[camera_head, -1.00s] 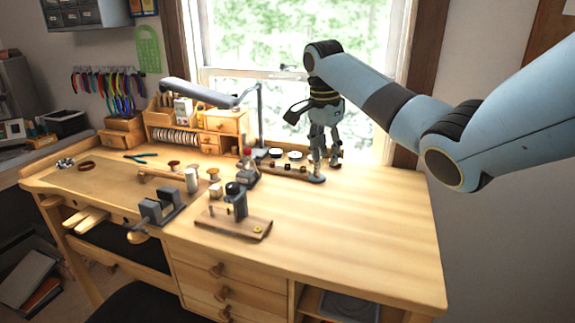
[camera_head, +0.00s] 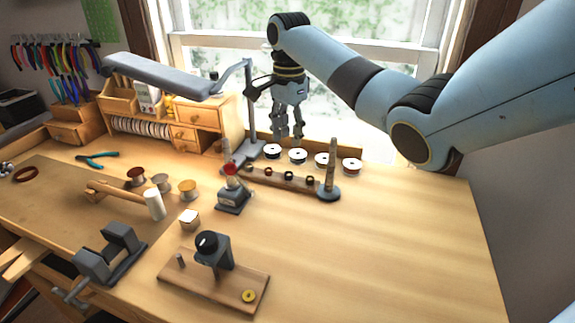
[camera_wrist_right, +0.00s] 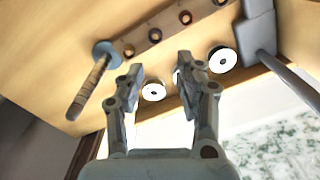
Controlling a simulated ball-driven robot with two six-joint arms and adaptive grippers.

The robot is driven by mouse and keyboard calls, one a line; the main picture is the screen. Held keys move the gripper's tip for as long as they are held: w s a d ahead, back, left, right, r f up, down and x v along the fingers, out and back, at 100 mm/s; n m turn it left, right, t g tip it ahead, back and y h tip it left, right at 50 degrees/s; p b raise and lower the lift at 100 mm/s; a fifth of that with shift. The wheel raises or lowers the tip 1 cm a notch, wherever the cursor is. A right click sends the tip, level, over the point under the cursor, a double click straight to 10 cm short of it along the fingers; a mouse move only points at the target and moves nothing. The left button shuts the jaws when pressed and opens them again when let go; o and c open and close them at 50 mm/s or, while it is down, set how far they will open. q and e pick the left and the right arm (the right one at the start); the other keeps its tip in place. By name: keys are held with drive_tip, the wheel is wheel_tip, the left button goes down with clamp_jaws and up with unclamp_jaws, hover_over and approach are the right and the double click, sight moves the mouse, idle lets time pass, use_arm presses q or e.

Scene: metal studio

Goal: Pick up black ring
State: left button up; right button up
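Several small rings stand in a row on a narrow wooden strip (camera_head: 280,183) near the back of the bench. The others look dark, reddish or golden, so I cannot be sure which is black. My right gripper (camera_head: 290,138) points down above and behind the strip, apart from the rings. In the right wrist view its fingers (camera_wrist_right: 160,72) are spread with nothing held. My left gripper is not in view.
White-topped spools (camera_head: 298,156) stand behind the strip. A tapered mandrel (camera_head: 330,175) stands at its right end, and a lamp post (camera_head: 250,110) rises at its left. A red-topped tool (camera_head: 232,193) is in front. The right part of the bench (camera_head: 400,240) is clear.

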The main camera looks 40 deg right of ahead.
sight(289, 175)
drive_tip(key=f, duration=0.4)
drive_tip(key=shift+s+a, duration=0.25)
drive_tip(key=shift+s, duration=0.05)
drive_tip(key=shift+f, duration=0.25)
wheel_tip(289, 175, down, 4)
drive_tip(key=shift+s+a+f+p, duration=0.1)
drive_tip(key=shift+f+p, duration=0.1)
drive_tip(key=shift+p, duration=0.35)
drive_tip(key=shift+f, duration=0.45)
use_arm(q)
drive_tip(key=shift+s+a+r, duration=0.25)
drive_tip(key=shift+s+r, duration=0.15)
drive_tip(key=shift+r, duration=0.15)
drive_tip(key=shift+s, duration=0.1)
use_arm(e)
drive_tip(key=shift+c, duration=0.3)
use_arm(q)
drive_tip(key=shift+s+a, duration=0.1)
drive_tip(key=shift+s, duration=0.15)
use_arm(e)
drive_tip(key=c, duration=0.5)
